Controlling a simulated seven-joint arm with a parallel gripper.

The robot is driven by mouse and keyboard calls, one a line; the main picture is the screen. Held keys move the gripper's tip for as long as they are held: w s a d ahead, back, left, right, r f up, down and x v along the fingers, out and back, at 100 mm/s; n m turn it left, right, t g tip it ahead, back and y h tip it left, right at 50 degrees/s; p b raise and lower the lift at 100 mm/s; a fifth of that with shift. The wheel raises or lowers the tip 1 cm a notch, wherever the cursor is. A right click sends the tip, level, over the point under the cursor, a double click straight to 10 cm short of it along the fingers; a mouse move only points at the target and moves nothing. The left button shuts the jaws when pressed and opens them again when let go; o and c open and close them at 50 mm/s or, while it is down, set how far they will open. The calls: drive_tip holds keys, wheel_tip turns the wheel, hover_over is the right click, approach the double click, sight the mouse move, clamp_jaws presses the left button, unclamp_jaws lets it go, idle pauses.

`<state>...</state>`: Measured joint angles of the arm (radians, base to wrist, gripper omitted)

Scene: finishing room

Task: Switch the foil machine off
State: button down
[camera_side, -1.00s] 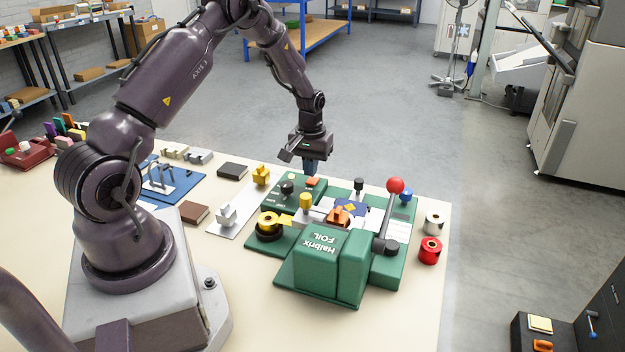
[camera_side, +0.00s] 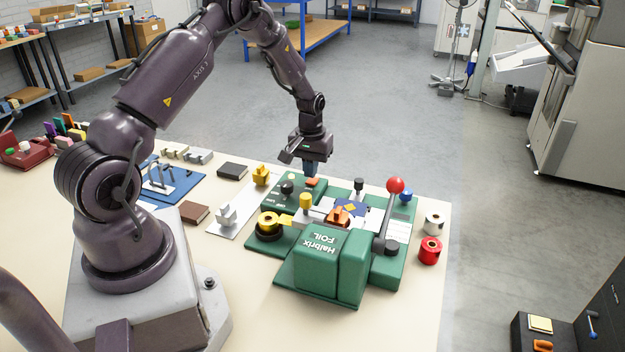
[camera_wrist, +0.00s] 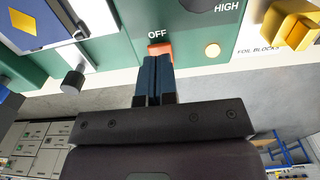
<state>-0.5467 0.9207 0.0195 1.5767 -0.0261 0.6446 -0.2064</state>
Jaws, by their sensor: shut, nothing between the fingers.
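The green foil machine (camera_side: 325,262), lettered "Halbrix FOIL", stands on the cream table. Its orange rocker switch (camera_wrist: 160,50) sits under the word OFF in the wrist view, with a pale round lamp (camera_wrist: 212,50) beside it. The switch also shows at the machine's back edge in the side view (camera_side: 312,181). My gripper (camera_wrist: 159,62) is shut and empty, its blue fingertips right at the orange switch and covering part of it. It also shows in the side view (camera_side: 310,174), pointing down. I cannot tell whether the tips touch the switch or which way it is tipped.
A lever with a red ball (camera_side: 395,186) rises at the machine's right. A yellow block (camera_side: 261,175) stands to the left on a pale plate.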

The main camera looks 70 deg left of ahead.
sight(311, 182)
drive_tip(key=shift+f, duration=1.05)
idle(0.4)
drive_tip(key=shift+r, duration=3.55)
